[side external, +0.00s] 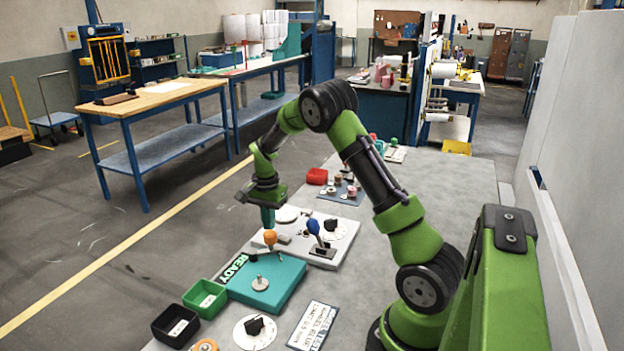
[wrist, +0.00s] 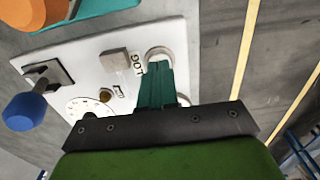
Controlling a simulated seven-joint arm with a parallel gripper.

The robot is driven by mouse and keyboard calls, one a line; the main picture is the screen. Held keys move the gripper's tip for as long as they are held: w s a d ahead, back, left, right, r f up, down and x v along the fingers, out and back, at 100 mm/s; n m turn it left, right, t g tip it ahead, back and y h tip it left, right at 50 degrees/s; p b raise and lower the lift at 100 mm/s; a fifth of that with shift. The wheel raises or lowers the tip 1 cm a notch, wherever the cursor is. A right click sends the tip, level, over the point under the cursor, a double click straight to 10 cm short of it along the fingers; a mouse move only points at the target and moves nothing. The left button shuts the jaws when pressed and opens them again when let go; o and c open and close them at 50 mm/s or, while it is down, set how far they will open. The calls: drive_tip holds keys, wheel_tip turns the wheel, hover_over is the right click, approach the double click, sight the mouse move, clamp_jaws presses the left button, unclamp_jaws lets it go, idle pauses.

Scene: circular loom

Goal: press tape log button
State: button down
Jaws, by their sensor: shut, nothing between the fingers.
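A white control panel (side external: 345,243) lies on the table; it also shows in the wrist view (wrist: 90,55). On it, a round pale button (wrist: 160,56) sits beside dark lettering that seems to read LOG, seen turned around. My gripper (side external: 268,226) points down over the panel's left side in the side view. Its teal fingers (wrist: 158,68) are together and empty, with tips over the round button, covering part of it. I cannot tell whether they touch it. In the side view the button is not distinguishable behind the fingers and orange knob.
A blue-knobbed lever (side external: 313,227) and a black dial knob (side external: 330,225) stand on the panel. A grey block (wrist: 115,62) sits beside the button. An orange knob (side external: 270,237) rises close to my fingers. A teal box (side external: 285,283) lies in front.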

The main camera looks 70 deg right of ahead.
drive_tip(key=shift+f, duration=0.25)
drive_tip(key=shift+r, duration=3.05)
